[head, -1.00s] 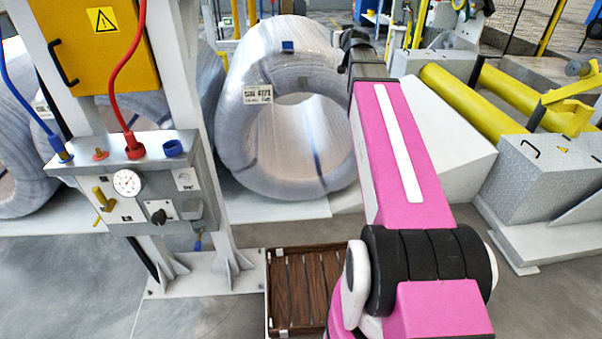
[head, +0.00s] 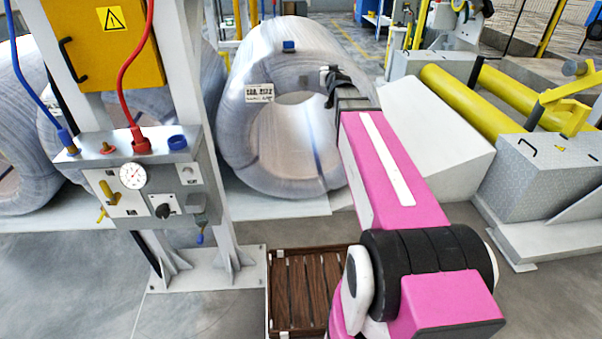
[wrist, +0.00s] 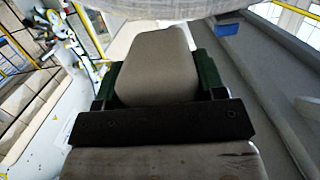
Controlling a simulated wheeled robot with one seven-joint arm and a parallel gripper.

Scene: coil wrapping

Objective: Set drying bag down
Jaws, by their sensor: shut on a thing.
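My gripper (head: 336,82) is at the end of the pink arm, in front of the upper right face of the wrapped coil (head: 250,130). In the wrist view its dark green fingers (wrist: 158,72) are shut on a pale grey, rounded bag (wrist: 152,50), one finger on each side. In the head view only a small whitish bit of the bag (head: 328,70) shows by the fingertips; the gripper hides the rest. The coil's curved surface (wrist: 140,8) crosses the top of the wrist view, close beyond the bag. I cannot tell whether they touch.
A white label (head: 259,92) and a blue tab (head: 288,46) are on the coil. A control panel (head: 140,180) on a white frame stands at left. A wooden slatted pallet (head: 298,285) lies on the floor below. Yellow rollers (head: 475,98) stand at right.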

